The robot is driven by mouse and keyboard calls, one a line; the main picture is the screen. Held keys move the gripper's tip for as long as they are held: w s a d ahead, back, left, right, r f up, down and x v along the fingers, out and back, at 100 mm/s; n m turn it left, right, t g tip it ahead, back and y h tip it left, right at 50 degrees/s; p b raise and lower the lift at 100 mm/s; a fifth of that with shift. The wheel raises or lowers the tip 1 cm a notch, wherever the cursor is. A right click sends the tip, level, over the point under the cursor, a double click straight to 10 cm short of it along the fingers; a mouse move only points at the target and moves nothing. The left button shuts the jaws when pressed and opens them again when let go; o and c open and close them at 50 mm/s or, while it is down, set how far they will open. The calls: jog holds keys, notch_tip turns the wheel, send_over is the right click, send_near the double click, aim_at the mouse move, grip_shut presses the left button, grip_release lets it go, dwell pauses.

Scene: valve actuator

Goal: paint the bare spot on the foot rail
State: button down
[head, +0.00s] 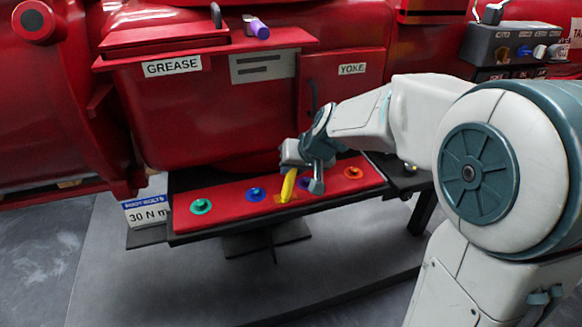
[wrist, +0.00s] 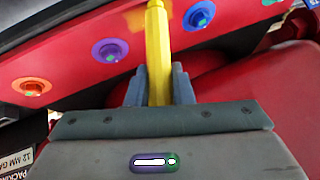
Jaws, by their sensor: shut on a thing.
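The red foot rail (head: 226,203) runs along the bottom of the machine, with coloured rings on its top. The bare spot (head: 294,199) is an orange-brown patch between the blue and the purple rings; in the wrist view it (wrist: 137,18) lies just left of the tool's far end. My gripper (head: 299,168) is shut on a yellow pen-like tool (head: 288,187), held tilted above the rail. The wrist view shows both fingers (wrist: 159,88) closed around the yellow tool (wrist: 156,55). The tool's end overlaps the patch in the head view; whether it touches, I cannot tell.
Green (head: 201,206), blue (head: 256,194) and orange (head: 353,172) rings with raised centres sit on the rail. A purple ring (wrist: 109,50) is partly hidden by my gripper in the head view. A purple cylinder (head: 258,29) lies on the red ledge above.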

jog(key=shift+w+d, duration=0.15)
jog(key=shift+d, duration=0.3)
jog(key=shift+w+a+p, duration=0.3)
jog(key=shift+w, duration=0.6)
jog(key=shift+w+a+p, duration=0.25)
jog(key=shift+w, duration=0.65)
jog(key=shift+w+d+f+b, duration=0.15)
jog(key=shift+d+f+b, duration=0.05)
jog(key=shift+d+b, duration=0.15)
jog(key=shift+d, duration=0.15)
jog(key=shift+s+d+b, duration=0.25)
jog(key=shift+s+b, duration=0.55)
jog(key=shift+s, duration=0.25)
jog(key=shift+s+d+r+b, duration=0.1)
jog(key=shift+s+d+b, duration=0.1)
jog(key=shift+s, duration=0.25)
jog(key=shift+s+d+r+b, duration=0.1)
jog(key=shift+s+b, duration=0.05)
jog(key=shift+s, duration=0.25)
notch_tip(320, 180, up, 6)
jog(key=p, duration=0.4)
